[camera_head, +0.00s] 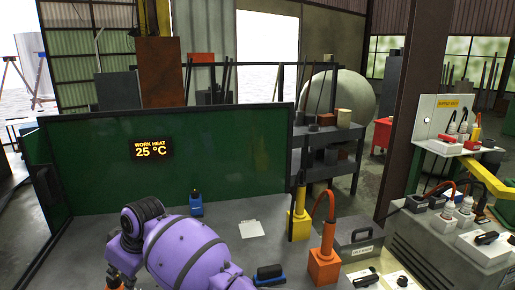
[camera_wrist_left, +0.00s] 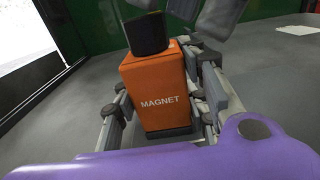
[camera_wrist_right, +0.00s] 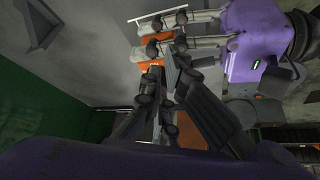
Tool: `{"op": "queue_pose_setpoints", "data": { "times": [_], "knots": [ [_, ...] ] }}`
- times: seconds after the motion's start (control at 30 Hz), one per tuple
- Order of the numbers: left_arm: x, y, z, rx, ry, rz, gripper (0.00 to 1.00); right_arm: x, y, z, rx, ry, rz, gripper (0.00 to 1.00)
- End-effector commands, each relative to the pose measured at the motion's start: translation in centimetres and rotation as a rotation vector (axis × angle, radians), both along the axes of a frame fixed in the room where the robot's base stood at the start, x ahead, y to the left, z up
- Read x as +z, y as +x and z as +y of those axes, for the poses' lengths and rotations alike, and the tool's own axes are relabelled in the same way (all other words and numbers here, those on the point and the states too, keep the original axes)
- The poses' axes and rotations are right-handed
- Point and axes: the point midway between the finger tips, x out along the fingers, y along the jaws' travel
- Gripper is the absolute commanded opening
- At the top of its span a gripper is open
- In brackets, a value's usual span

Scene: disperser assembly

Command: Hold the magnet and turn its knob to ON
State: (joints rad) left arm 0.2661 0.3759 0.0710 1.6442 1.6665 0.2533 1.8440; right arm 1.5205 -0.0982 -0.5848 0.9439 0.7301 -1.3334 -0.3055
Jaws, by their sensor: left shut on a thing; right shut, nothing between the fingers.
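The magnet (camera_wrist_left: 160,95) is an orange block with the word MAGNET on its front. It stands upright between the fingers of my left gripper (camera_wrist_left: 158,108), which is shut on its sides. A black round knob (camera_wrist_left: 149,35) sits on top. Its pointer and any ON mark cannot be made out. My right gripper (camera_wrist_right: 165,65) is shut and empty, its fingertips close to the magnet's top; grey finger parts show above and beside the knob in the left wrist view. Whether they touch the knob cannot be told. In the head view my purple arm hides most of the magnet.
A green panel (camera_head: 85,160) with a temperature display (camera_head: 151,149) stands behind the grey table. A blue item (camera_head: 196,205), a white sheet (camera_head: 251,229), and a blue-and-black tool (camera_head: 269,275) lie nearby. An orange cabled block (camera_head: 323,265) stands to the right.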

Motion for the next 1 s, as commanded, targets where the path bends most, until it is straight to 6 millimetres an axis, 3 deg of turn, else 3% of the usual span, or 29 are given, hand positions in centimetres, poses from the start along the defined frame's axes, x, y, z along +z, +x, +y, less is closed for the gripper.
{"op": "queue_pose_setpoints", "data": {
  "times": [1.0],
  "knots": [
    [0.04,0.11,-0.54,-0.011,-0.001,0.0,0.0,0.18,-0.23,0.85,0.004,0.007,-0.002,0.0]
  ]
}}
